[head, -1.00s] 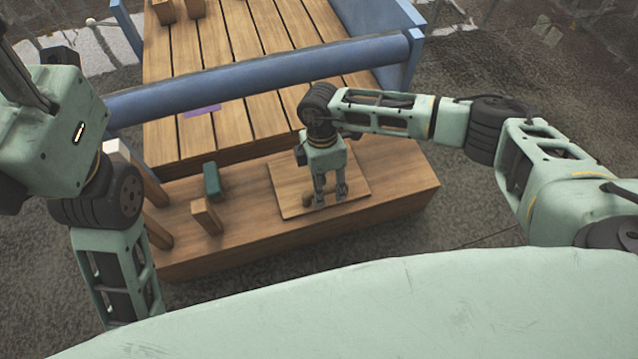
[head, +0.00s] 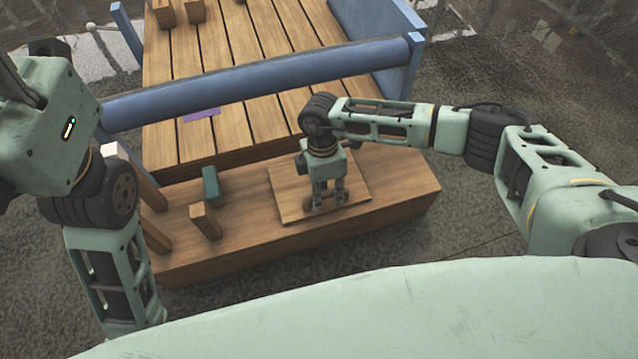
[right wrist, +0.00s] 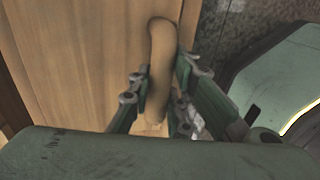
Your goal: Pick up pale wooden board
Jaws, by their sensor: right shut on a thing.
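The pale wooden board (head: 290,198) lies flat on a brown wooden step, towards its right end. In the right wrist view the board (right wrist: 75,55) fills the left side, with a rounded wooden handle (right wrist: 160,65) standing on it. My right gripper (head: 328,204) points down over the board's front part. In the right wrist view my right gripper's fingers (right wrist: 163,105) stand on both sides of the handle and are shut on it. The handle is mostly hidden by the fingers in the head view. My left arm is at the left; its fingers are not visible.
The wooden step (head: 405,195) has a green block (head: 211,186) and a small wooden block (head: 205,221) left of the board. Behind are a slatted deck (head: 235,125) with a purple patch (head: 202,115) and a blue rail (head: 260,78) crossing above it.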

